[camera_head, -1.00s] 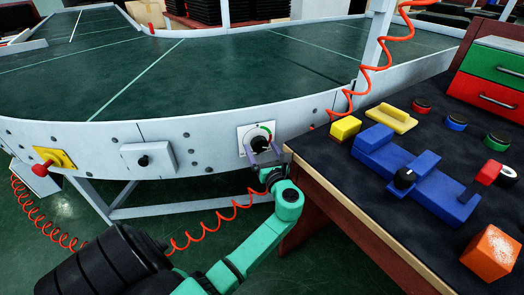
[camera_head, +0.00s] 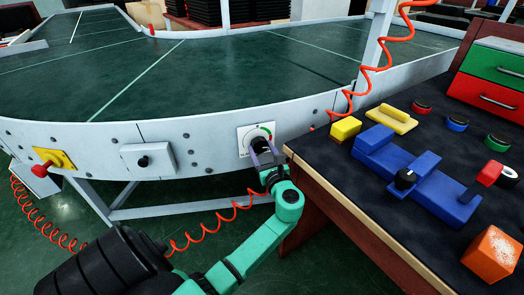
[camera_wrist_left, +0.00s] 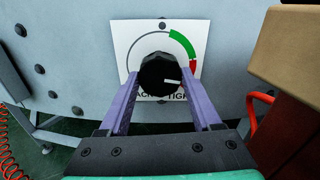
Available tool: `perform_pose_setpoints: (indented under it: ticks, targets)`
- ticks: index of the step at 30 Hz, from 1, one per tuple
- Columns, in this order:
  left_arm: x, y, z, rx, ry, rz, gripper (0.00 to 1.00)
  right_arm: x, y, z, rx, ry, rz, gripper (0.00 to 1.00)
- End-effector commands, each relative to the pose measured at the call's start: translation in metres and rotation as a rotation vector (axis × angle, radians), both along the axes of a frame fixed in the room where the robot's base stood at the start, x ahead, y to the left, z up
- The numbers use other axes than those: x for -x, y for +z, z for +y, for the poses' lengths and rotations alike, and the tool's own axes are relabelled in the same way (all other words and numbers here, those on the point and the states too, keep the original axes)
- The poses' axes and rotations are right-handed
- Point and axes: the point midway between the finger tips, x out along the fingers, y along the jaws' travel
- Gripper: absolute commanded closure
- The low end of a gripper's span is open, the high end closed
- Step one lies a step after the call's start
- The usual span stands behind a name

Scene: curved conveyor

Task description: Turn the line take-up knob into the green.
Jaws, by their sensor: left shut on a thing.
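The take-up knob (camera_wrist_left: 157,76) is round and black, on a white dial plate (camera_wrist_left: 190,28) on the conveyor's side wall. Its white mark points right and slightly down in the left wrist view. The dial's green band (camera_wrist_left: 184,45) lies at upper right, with a short red band (camera_wrist_left: 194,66) below it. The mark points below the red band, not at the green. My left gripper (camera_wrist_left: 160,80) is shut on the knob, one purple finger on each side. In the head view the left gripper (camera_head: 262,148) partly covers the knob and dial. My right gripper is out of view.
A dark-topped workbench (camera_head: 330,178) with blue, yellow and red parts stands close to the right of my left gripper. A grey box with a black knob (camera_head: 143,161) and a red button on a yellow plate (camera_head: 48,165) are further left on the conveyor wall.

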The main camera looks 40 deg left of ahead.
Motion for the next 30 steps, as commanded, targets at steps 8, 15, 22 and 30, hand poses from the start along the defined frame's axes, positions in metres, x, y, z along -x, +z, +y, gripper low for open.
perform_pose_setpoints:
  ticks: [8, 15, 22, 30]
  targets:
    - [0.000, -0.002, 0.000, 0.133, 0.000, -0.214, 0.91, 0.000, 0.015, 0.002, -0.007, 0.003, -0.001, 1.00]
    - [0.000, -0.003, 0.000, 0.254, 0.001, -0.410, 0.91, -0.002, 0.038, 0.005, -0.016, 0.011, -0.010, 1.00]
    - [0.000, -0.003, 0.000, 0.363, 0.001, -0.584, 0.91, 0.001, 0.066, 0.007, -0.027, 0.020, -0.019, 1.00]
    - [0.000, -0.003, -0.001, 0.455, 0.001, -0.731, 0.91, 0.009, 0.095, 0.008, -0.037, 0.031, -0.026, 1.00]
